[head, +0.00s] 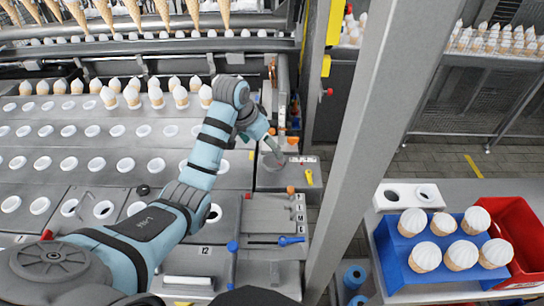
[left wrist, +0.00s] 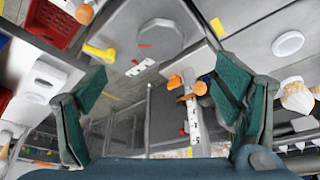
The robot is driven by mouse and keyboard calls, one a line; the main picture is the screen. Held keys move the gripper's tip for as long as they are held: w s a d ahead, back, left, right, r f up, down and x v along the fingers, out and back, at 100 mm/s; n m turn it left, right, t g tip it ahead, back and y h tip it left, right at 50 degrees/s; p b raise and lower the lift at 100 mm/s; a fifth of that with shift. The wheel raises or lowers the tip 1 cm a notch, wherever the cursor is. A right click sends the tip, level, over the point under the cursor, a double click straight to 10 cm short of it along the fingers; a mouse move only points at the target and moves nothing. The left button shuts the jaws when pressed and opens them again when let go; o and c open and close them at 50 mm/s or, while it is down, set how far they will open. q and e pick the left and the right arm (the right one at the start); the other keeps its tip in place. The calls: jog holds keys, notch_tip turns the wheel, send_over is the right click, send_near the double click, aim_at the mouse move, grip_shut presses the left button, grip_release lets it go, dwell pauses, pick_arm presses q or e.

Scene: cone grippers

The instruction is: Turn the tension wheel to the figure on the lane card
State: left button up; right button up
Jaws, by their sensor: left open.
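In the head view my left arm reaches across the machine, and its gripper (head: 268,146) is above a small grey panel. In the left wrist view the green fingers (left wrist: 160,85) are wide apart with nothing between them. A round grey disc with a red mark (left wrist: 160,38), which looks like the tension wheel, sits on a grey box ahead of the fingers, apart from them. In the head view the gripper partly covers that disc (head: 270,161). A white marked strip (left wrist: 143,67) lies beside it. A small card reading 12 (head: 205,250) may be the lane card. My right gripper is out of view.
A yellow handle (head: 309,177) is right of the panel. Orange knobs (left wrist: 178,82) and a blue lever (head: 290,240) are close by. A grey post (head: 365,140) stands to the right. Beyond it are a blue cone tray (head: 398,262) and a red crate (head: 517,232).

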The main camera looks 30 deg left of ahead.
aim_at(274, 160)
pick_arm(q)
jog(key=x, duration=0.5)
jog(key=b+x, duration=0.1)
jog(key=x, duration=0.3)
jog(key=shift+w+d+f, duration=0.1)
jog(key=shift+w+f, duration=0.15)
jog(key=shift+w, duration=0.1)
jog(key=shift+f, duration=0.2)
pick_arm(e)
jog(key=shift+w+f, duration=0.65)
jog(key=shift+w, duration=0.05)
pick_arm(q)
jog(key=shift+w+f, duration=0.1)
jog(key=c, duration=1.2)
